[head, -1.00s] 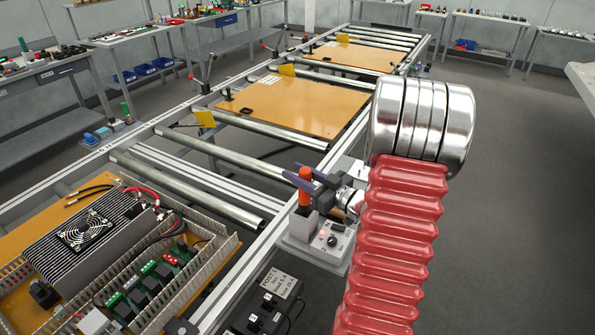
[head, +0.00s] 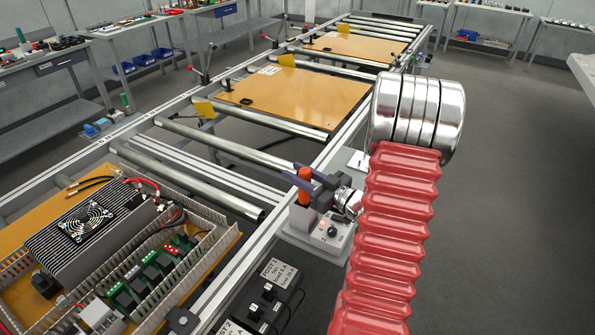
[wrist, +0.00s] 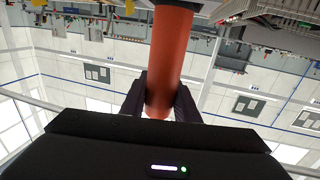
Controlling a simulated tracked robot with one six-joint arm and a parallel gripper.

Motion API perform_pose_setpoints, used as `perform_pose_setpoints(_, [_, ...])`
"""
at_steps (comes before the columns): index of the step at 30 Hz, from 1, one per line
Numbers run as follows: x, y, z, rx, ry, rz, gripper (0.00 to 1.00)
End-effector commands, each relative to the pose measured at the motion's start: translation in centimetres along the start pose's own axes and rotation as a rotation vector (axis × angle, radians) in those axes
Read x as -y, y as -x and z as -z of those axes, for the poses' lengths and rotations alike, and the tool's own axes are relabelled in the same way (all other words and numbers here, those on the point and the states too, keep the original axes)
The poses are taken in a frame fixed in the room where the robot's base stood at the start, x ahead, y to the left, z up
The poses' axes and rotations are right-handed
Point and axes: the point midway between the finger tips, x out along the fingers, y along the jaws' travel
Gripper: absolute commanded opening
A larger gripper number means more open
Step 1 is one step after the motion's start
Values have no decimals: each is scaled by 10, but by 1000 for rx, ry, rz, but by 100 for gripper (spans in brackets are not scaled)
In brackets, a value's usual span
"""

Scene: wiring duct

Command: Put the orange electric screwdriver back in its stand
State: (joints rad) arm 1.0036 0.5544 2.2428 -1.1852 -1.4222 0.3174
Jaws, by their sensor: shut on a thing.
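The orange electric screwdriver (head: 305,174) is upright at its stand (head: 318,232), a grey base with a control box beside the conveyor rail. My gripper (head: 303,176) is shut around the screwdriver's upper body, with its purple-grey fingers reaching in from the right. In the wrist view the orange screwdriver (wrist: 172,55) runs between the two dark fingers. The screwdriver's lower end is hidden from the head view by the stand's grey holder, so I cannot tell how deep it sits.
My red ribbed arm sleeve covers the right centre of the head view. A wooden board with a heatsink unit (head: 90,222) and wiring ducts lies at lower left. Black supply boxes (head: 268,305) stand in front of the stand. Rollers (head: 190,180) run alongside it.

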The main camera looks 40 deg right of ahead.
Motion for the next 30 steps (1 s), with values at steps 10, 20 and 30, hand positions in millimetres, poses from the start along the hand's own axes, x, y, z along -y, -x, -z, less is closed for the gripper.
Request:
perform_pose_setpoints(10, [0, 0, -2, -1, 1, 0, 0])
perform_pose_setpoints(20, [0, 0, -2, 0, 1, 0, 50])
perform_pose_setpoints(30, [0, 3, -3, 1, 0, -1, 50])
